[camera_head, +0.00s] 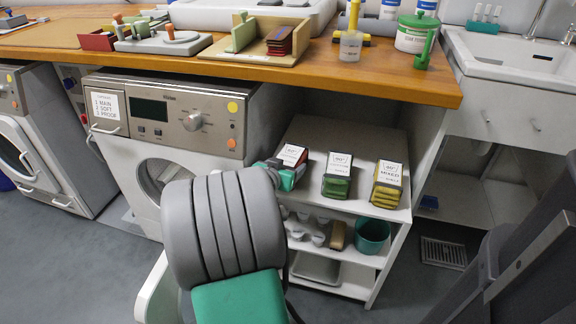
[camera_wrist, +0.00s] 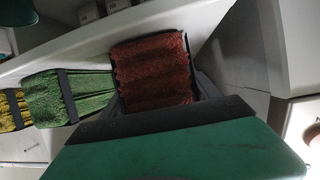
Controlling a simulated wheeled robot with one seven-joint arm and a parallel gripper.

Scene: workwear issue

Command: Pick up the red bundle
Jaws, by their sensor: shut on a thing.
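The red bundle (camera_wrist: 152,72) fills the upper middle of the wrist view, folded and rough in texture, with a dark band at its right side. In the head view only its white label card (camera_head: 291,154) shows clearly, behind my gripper (camera_head: 284,175). My gripper is shut on the red bundle at the left end of the white shelf's top board. I cannot tell whether the bundle touches the board.
A green bundle (camera_head: 337,177) and a yellow bundle (camera_head: 388,184) stand to the right on the shelf (camera_head: 400,212). A washing machine (camera_head: 165,130) is at left. The wooden worktop (camera_head: 380,78) overhangs behind. A teal cup (camera_head: 372,236) sits on the lower shelf.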

